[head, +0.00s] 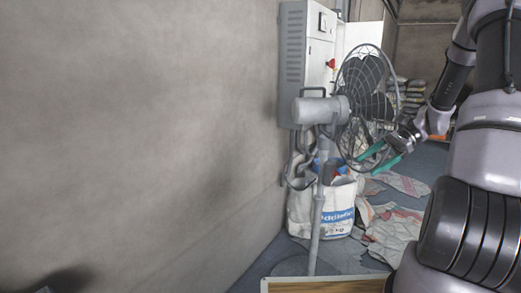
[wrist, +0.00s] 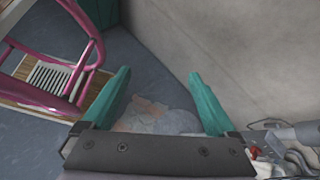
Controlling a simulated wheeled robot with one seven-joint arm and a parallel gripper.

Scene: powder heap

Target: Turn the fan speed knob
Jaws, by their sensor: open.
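A grey pedestal fan (head: 322,110) with a round wire cage (head: 366,95) stands near the wall in the head view. Its motor housing faces left and the cage faces right. I cannot make out the speed knob in the head view. In the wrist view, part of grey equipment (wrist: 290,140) with a small red part (wrist: 254,152) shows at the lower right; I cannot tell whether it is the fan. My gripper (head: 374,160) has green fingers and is at the lower right of the cage. In the wrist view my gripper (wrist: 160,100) is open, with nothing between its fingers.
A white bulk bag (head: 330,212) stands behind the fan pole. A grey cabinet (head: 308,55) is against the wall. Crumpled sacks (head: 395,235) lie on the floor. A pink-framed object (wrist: 70,60) is at the wrist view's upper left. Stacked bags (head: 412,95) stand farther back.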

